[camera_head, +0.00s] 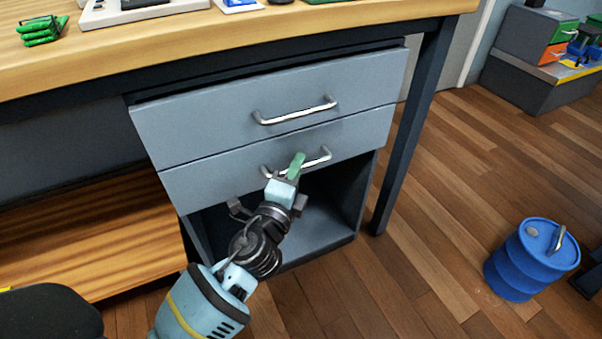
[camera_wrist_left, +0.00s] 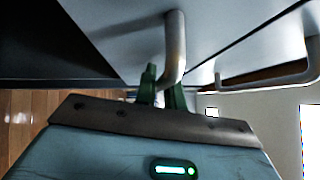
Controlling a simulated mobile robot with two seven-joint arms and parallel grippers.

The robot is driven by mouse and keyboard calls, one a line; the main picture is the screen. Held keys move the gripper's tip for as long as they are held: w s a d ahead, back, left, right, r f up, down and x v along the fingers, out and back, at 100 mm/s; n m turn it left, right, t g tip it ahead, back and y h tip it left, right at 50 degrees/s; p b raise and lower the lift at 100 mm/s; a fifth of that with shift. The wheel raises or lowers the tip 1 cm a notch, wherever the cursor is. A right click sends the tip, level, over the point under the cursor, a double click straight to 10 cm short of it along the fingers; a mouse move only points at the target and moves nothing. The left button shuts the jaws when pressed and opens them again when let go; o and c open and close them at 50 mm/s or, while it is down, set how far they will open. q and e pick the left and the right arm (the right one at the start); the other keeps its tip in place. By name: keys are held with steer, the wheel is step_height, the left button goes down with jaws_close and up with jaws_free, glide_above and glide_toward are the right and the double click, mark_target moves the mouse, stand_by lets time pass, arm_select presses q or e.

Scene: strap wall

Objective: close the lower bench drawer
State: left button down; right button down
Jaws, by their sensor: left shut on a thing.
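The lower bench drawer (camera_head: 215,186) has a grey front with a metal bar handle (camera_head: 318,158). It sits directly under the upper drawer (camera_head: 215,118), above an open dark compartment. I cannot tell how far it stands out from the cabinet. My left gripper (camera_head: 290,174), with green fingers, is at the lower handle and shut on it, left of the bar's middle. In the left wrist view the handle (camera_wrist_left: 175,45) runs down between the green fingers (camera_wrist_left: 162,90). My right gripper is not in view.
The wooden bench top (camera_head: 200,50) overhangs the drawers. A dark bench leg (camera_head: 415,125) stands to their right. A blue barrel (camera_head: 530,260) stands on the wood floor at right. A wooden shelf (camera_head: 90,235) is at left. Stacked bins (camera_head: 535,35) are at the far right.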

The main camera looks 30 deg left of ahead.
arm_select(q)
steer(key=shift+a, duration=0.2)
steer(key=c, duration=1.8)
jaws_free()
steer(key=shift+o, duration=0.2)
steer(key=shift+s+f, duration=0.15)
steer(key=shift+s, duration=0.25)
steer(key=s+d, duration=0.1)
steer(key=s, duration=0.6)
steer(key=shift+f, duration=0.3)
